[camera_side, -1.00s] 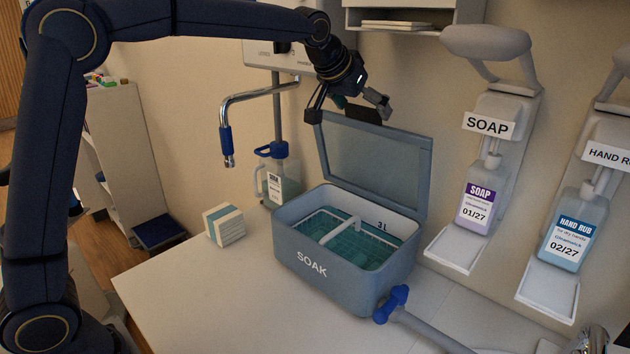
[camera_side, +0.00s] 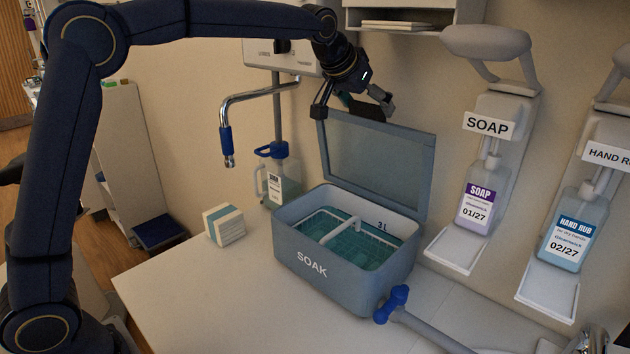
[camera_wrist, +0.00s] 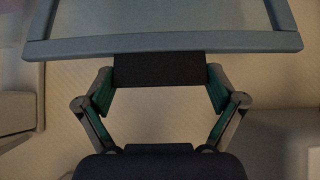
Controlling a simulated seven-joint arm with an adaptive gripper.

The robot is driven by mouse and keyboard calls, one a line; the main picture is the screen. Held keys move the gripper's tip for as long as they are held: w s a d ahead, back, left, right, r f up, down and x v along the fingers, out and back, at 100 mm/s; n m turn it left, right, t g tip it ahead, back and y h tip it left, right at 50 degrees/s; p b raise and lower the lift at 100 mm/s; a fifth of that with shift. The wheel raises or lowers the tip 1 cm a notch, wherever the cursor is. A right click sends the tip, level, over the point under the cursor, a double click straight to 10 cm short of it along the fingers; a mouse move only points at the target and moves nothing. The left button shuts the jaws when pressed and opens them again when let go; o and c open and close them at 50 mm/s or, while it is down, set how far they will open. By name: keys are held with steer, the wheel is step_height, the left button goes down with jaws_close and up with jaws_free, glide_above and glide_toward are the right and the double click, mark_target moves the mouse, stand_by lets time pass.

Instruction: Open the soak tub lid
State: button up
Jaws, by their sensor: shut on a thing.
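The soak tub (camera_side: 345,271) is a blue-grey box marked SOAK on the bench, with teal liquid and a white-handled basket inside. Its framed lid (camera_side: 378,162) stands raised, nearly upright, at the back of the tub. My gripper (camera_side: 352,108) is at the lid's top edge, shut on the dark lid tab (camera_side: 365,108). In the wrist view, the black tab (camera_wrist: 158,69) sits between the two fingers, and the lid frame (camera_wrist: 165,42) lies just beyond it. The tub itself does not show in the wrist view.
A blue-capped jug (camera_side: 277,178) and a small striped box (camera_side: 223,225) stand left of the tub. A soap dispenser (camera_side: 480,205) and a hand rub dispenser (camera_side: 565,230) hang at right. A blue-ended handle (camera_side: 393,303) lies by the tub's front right corner.

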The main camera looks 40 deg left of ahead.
steer(key=shift+w+r, duration=0.15)
steer(key=shift+w, duration=0.7)
steer(key=shift+w+r, duration=0.15)
steer(key=shift+w, duration=0.7)
steer(key=o, duration=1.3)
steer(key=s, duration=1.3)
steer(key=shift+r, duration=0.4)
